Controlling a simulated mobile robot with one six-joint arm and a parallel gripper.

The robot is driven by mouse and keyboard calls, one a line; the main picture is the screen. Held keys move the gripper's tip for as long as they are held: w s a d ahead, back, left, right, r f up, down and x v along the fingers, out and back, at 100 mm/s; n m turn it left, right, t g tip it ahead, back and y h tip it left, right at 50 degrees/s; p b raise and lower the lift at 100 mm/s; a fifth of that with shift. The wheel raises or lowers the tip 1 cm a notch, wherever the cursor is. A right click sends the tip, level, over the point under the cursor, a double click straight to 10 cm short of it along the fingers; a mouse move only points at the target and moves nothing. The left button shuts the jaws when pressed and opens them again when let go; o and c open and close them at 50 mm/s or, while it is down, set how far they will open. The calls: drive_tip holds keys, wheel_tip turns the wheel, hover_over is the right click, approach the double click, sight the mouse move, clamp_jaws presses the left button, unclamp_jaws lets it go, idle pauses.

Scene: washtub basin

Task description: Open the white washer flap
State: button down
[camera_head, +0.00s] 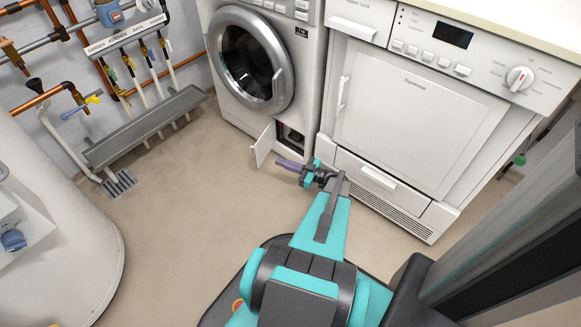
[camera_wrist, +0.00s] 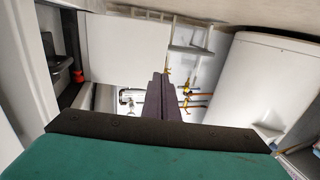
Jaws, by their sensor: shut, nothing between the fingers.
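The white washer flap (camera_head: 263,144) is at the lower right front of the washing machine (camera_head: 300,75). It stands swung out to the left, away from the front, and the dark compartment (camera_head: 291,138) behind it is exposed. In the wrist view a white panel that looks like the flap (camera_wrist: 127,48) fills the upper left, with the dark opening (camera_wrist: 62,62) beside it. My gripper (camera_head: 280,163) is just right of and below the flap, low in front of the compartment. Its purple fingers (camera_wrist: 160,82) are shut with nothing between them. I cannot tell whether they touch the flap.
A second white appliance (camera_head: 420,120) with a control panel stands right of the washer, close to my arm. A white tank (camera_head: 50,220), a grey drain trough (camera_head: 145,128) and pipes are at the left. The floor (camera_head: 190,190) between them is clear.

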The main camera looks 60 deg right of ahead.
sight(258, 154)
drive_tip(key=w+b, duration=0.1)
drive_tip(key=w, duration=0.2)
drive_tip(key=w+a+b, duration=0.1)
drive_tip(key=w, duration=0.2)
drive_tip(key=shift+w+a+f+b, duration=0.1)
drive_tip(key=shift+w+a+b, duration=0.1)
drive_tip(key=shift+b, duration=0.1)
drive_tip(key=shift+w+a+b, duration=0.1)
drive_tip(key=shift+w+b, duration=0.2)
drive_tip(key=shift+w, duration=0.5)
